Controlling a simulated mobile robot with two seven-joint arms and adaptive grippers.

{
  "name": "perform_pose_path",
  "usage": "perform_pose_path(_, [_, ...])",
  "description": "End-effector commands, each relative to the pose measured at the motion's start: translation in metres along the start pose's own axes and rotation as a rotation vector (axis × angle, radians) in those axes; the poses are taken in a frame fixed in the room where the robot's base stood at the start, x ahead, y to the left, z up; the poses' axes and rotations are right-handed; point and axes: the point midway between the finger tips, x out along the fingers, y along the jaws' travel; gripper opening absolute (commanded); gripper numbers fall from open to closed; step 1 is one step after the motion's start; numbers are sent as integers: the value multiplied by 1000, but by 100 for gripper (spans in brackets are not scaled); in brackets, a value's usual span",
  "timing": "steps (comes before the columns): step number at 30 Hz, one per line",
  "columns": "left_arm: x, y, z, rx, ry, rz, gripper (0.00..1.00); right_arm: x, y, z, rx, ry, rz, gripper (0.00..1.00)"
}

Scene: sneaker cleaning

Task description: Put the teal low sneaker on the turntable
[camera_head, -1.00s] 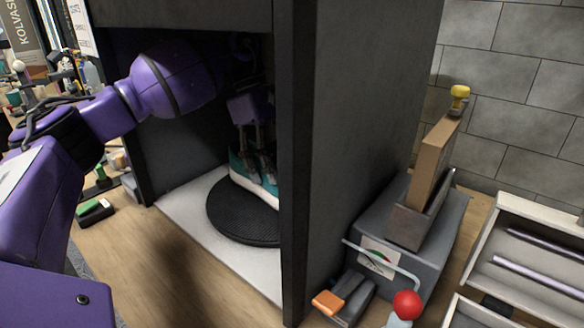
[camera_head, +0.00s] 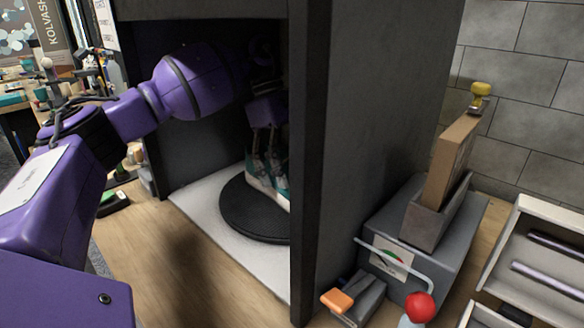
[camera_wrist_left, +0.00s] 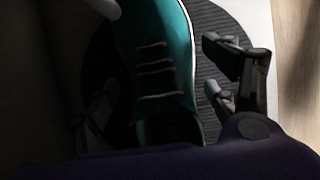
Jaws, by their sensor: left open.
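The teal low sneaker (camera_head: 258,178) with a white sole rests on the round black turntable (camera_head: 240,215) inside a dark booth. The booth's front post hides part of the shoe and the turntable. My left gripper (camera_head: 268,165) is at the shoe, pointing down. In the left wrist view the sneaker (camera_wrist_left: 165,60) lies over the ribbed turntable disc (camera_wrist_left: 225,25). My left gripper (camera_wrist_left: 155,105) is open there, with one finger on each side of the shoe and a visible gap on the right side. My right gripper is not seen.
The dark booth (camera_head: 370,100) has a wall and post close to my left arm. White trays (camera_head: 545,250) are at the right.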

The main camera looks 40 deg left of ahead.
Motion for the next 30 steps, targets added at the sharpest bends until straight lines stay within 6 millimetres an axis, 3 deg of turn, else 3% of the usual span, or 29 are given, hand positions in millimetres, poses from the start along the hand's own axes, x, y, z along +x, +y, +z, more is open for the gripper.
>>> perform_pose_path(15, [-72,1,1,0,0,3,78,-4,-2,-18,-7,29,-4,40])
perform_pose_path(26, [-76,0,0,0,0,0,78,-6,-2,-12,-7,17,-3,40])
perform_pose_path(30, [-68,3,9,9,-27,-5,78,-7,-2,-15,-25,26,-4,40])
